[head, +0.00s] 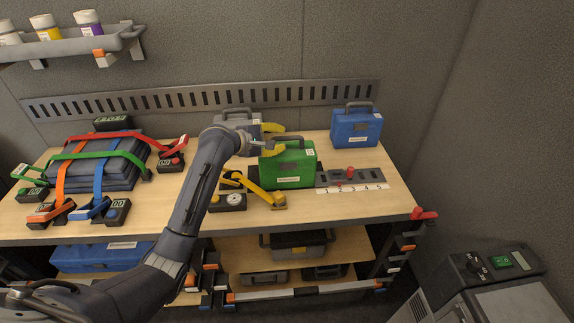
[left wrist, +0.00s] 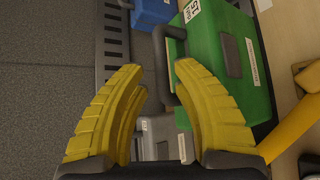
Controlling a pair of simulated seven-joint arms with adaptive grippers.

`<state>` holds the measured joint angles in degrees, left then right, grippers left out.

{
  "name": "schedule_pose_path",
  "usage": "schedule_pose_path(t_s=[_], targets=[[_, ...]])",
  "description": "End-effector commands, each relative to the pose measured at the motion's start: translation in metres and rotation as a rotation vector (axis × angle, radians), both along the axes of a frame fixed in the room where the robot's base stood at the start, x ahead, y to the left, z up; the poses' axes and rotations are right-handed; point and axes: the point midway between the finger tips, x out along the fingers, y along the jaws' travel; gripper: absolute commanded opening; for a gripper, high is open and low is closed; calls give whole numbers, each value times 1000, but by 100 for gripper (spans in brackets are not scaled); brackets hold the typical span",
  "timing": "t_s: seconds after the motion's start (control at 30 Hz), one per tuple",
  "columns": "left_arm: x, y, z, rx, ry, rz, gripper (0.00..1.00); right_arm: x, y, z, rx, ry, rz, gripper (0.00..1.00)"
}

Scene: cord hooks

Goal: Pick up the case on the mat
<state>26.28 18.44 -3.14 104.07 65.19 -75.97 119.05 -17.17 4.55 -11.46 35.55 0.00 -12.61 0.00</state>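A green case (head: 289,166) with a dark handle stands upright on the bench. In the left wrist view, my left gripper (left wrist: 160,70) is empty, and the green case (left wrist: 218,60) lies ahead and right. Its handle (left wrist: 166,65) shows between or just beyond the fingertips; contact is unclear. My right gripper is out of view.
A grey case (head: 243,122) stands behind my left gripper, and a blue case (head: 356,128) stands at the back right. A yellow strap with a dial box (head: 228,201) lies before the green case. A strapped blue stack (head: 95,165) fills the bench's left.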

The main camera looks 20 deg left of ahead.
Motion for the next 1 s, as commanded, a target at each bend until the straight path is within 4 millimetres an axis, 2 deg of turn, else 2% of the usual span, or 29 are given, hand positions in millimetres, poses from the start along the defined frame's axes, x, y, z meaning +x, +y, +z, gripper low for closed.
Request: schedule_pose_path(t_s=[0.27,0.63,0.87,1.0], targets=[[22,-14,-12,-2,0,1,27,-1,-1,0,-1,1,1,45],[25,-15,-13,1,0,0,28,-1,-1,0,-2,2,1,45],[25,-15,-13,0,0,0,1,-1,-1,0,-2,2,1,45],[25,-15,-13,0,-1,0,0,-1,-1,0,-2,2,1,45]])
